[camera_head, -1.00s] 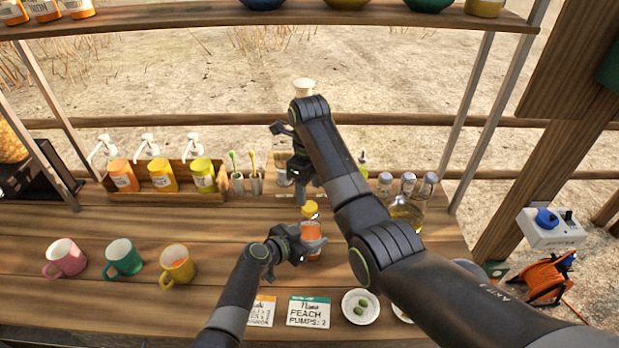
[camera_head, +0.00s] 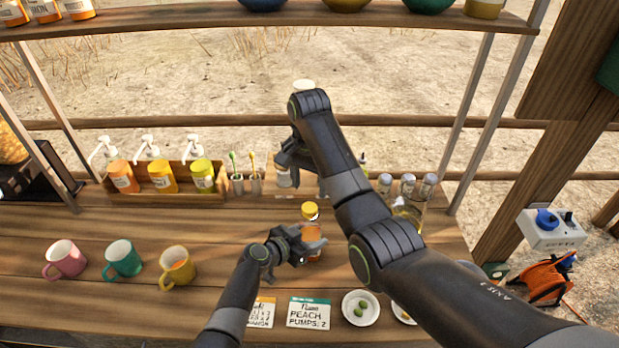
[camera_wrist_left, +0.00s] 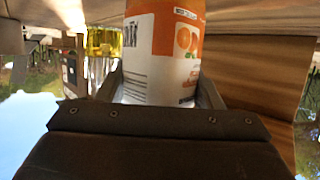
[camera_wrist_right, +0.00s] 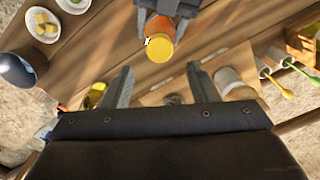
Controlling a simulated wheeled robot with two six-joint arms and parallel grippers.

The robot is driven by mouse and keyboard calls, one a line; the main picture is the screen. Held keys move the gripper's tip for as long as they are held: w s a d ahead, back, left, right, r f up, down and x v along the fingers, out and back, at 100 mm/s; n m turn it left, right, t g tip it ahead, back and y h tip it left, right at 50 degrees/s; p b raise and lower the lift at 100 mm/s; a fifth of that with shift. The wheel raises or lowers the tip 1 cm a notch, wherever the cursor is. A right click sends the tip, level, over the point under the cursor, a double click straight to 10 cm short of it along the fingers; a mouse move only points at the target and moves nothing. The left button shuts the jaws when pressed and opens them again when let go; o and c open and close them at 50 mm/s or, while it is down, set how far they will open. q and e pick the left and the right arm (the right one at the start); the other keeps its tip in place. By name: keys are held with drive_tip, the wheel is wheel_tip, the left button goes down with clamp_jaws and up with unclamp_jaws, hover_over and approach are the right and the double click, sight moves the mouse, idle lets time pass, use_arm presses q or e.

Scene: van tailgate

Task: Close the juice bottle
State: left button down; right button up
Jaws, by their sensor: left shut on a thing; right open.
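The juice bottle (camera_head: 314,231) stands upright on the counter, with orange juice and a yellow cap (camera_head: 310,210) on its top. My left gripper (camera_head: 304,250) is shut around its body; the left wrist view shows its orange and white label (camera_wrist_left: 165,50) between the fingers. My right gripper (camera_head: 290,165) is open and empty, above and behind the bottle. In the right wrist view, the yellow cap (camera_wrist_right: 159,53) shows from above, beyond the open fingertips (camera_wrist_right: 160,80). I cannot tell how tightly the cap sits.
Pump bottles (camera_head: 162,175) in a wooden rack stand at the back left. Mugs (camera_head: 123,258) stand at the front left. Glass bottles (camera_head: 407,200) are behind my right arm. Cards (camera_head: 308,312) and a small plate (camera_head: 360,307) lie at the front edge.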

sight(310, 207)
drive_tip(key=n, duration=0.4)
drive_tip(key=shift+r+n, duration=0.25)
drive_tip(key=shift+n, duration=0.15)
drive_tip(key=n, duration=0.3)
drive_tip(key=shift+r, duration=0.1)
drive_tip(key=n, duration=0.6)
drive_tip(key=shift+r+n, duration=0.3)
drive_tip(key=shift+n, duration=0.1)
drive_tip(key=shift+f, duration=4.05)
